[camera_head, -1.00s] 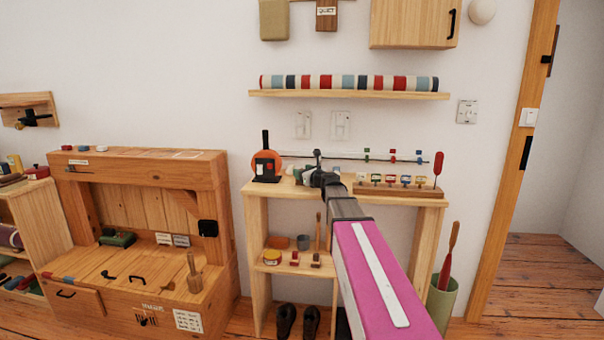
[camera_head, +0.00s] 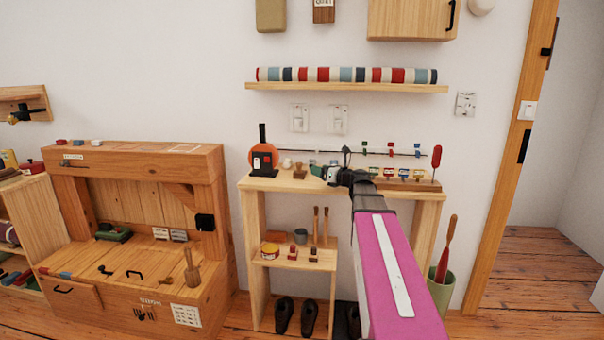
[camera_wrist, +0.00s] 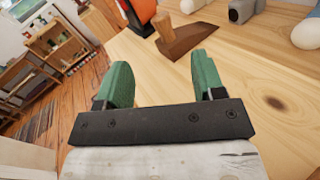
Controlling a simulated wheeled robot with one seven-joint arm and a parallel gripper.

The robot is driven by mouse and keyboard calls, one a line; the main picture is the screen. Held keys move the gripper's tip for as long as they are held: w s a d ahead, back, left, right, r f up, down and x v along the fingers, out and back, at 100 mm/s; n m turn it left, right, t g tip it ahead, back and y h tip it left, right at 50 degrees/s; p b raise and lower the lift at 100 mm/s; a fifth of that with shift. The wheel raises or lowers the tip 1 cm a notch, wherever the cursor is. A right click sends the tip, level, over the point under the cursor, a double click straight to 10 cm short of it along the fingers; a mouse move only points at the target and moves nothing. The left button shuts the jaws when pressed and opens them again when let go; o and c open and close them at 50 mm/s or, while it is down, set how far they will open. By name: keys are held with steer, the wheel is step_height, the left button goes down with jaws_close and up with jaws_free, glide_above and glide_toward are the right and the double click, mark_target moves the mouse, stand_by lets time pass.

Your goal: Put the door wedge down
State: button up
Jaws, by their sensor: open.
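A brown wooden wedge with a pale peg (camera_wrist: 186,41), which looks like the door wedge, rests on the pale wooden stand top just beyond my fingertips in the wrist view. It also appears as a small brown shape in the head view (camera_head: 299,172). My gripper (camera_wrist: 163,78) has two green fingers spread apart with nothing between them. The wedge is apart from both fingers. In the head view my gripper (camera_head: 327,173) is over the stand's top (camera_head: 262,184), just right of the wedge.
An orange disc with a black block (camera_head: 263,158) stands left of the wedge. A rack with coloured tags (camera_head: 405,184) is at the right. A striped roll on a wall shelf (camera_head: 345,88) is above.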

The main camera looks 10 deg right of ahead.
mark_target(299, 163)
steer(key=shift+w+d+m+g+y, duration=0.2)
steer(key=shift+d+m+g+y, duration=0.1)
steer(key=shift+d+g+y, duration=0.15)
steer(key=shift+w+a, duration=0.1)
steer(key=x, duration=0.6)
steer(key=shift+w+a, duration=0.15)
steer(key=shift+x, duration=2.6)
steer(key=shift+w, duration=0.15)
steer(key=shift+c, duration=0.3)
steer(key=c, duration=1)
steer(key=shift+r, duration=0.1)
steer(key=shift+c, duration=0.2)
